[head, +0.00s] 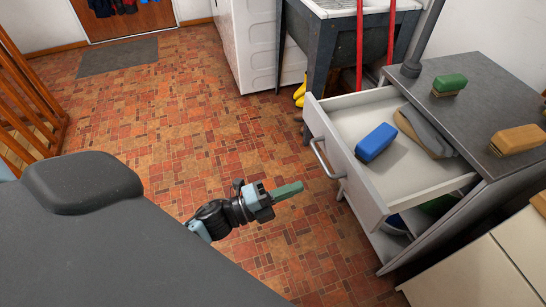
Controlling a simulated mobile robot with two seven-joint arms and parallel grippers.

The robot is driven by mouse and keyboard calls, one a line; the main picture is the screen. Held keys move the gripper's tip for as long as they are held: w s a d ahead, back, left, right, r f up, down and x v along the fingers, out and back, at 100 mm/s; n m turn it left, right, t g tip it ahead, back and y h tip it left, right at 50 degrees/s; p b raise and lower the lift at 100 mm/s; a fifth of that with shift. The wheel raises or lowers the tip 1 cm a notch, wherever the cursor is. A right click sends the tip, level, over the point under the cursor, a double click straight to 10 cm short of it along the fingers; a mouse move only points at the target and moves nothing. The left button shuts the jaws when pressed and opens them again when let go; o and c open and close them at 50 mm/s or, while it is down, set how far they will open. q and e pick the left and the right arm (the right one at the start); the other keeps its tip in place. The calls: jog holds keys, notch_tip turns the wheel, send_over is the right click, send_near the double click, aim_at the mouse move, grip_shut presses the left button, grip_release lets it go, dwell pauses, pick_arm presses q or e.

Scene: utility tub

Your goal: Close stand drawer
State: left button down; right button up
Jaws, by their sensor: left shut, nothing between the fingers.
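The stand (478,75) is a grey-topped cabinet at the right of the head view. Its white drawer (345,165) is pulled out toward the left, with a bar handle (325,158) on its front. Inside the drawer lie a blue brush or block (376,142) and a folded grey and tan cloth-like item (425,132). My left gripper (288,191) is shut and empty, over the floor to the left of and below the drawer front, apart from the handle. My right gripper is not in view.
A green-topped brush (449,85) and a tan brush (517,139) sit on the stand top. A utility tub (340,45) with red poles stands behind the drawer, beside a white appliance (258,45). Beige cabinets (470,278) fill the lower right.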

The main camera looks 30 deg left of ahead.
pick_arm(q)
jog(key=x, duration=0.6)
jog(key=shift+f+p, duration=0.1)
jog(key=shift+p, duration=0.2)
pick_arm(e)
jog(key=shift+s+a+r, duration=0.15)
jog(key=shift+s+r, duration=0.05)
